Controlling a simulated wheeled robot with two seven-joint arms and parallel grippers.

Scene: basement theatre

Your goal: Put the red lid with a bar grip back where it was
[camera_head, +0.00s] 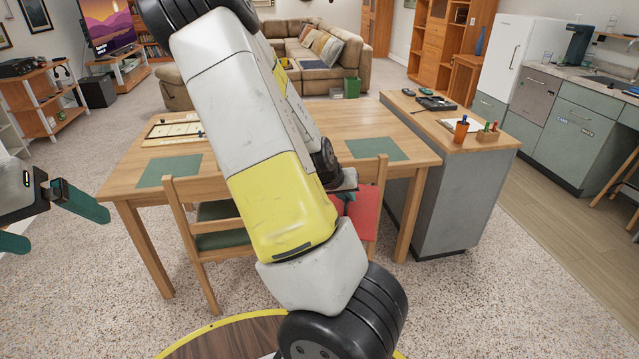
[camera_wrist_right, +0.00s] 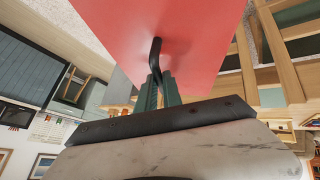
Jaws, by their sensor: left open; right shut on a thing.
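The red lid (camera_head: 367,212) is a flat red panel in front of the wooden table, partly hidden behind my right arm in the head view. In the right wrist view the lid (camera_wrist_right: 195,35) fills the top middle, and its black bar grip (camera_wrist_right: 155,58) lies between the green fingers. My right gripper (camera_wrist_right: 158,92) is shut on that bar grip; in the head view this gripper (camera_head: 345,195) shows only in part, beside the lid. My left gripper (camera_head: 62,230) is open and empty at the left edge, over the carpet. The lid's far side is hidden.
The wooden table (camera_head: 270,128) holds green mats (camera_head: 376,149) and a board game (camera_head: 174,131). A wooden chair (camera_head: 200,225) stands at its front. A grey counter (camera_head: 455,190) with a wooden top, bearing a pen cup (camera_head: 461,128), stands to the right. Carpet is clear at left.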

